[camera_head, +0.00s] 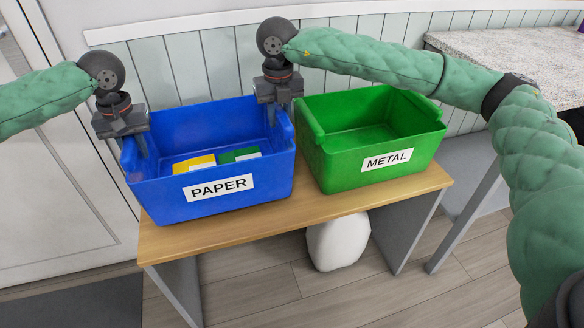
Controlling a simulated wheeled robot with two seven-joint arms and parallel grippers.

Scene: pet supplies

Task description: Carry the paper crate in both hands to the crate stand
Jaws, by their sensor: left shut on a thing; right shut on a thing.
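The blue paper crate (260,180) has a white PAPER label and stands at the left end of a wooden-topped table (300,207). Its left side appears to reach to or past the table's left edge. A yellow item (194,164) and a green item (238,155) lie inside. My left gripper (141,150) is shut on the crate's left wall. My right gripper (273,118) is shut on its right wall. The fingertips are partly hidden by the crate walls. I cannot tell which table is the crate stand.
A green crate (345,161) labelled METAL stands close to the right of the paper crate. A white rounded object (338,243) is under the table. A speckled counter (510,62) is at the back right. A dark mat (75,303) lies on the floor at the front left.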

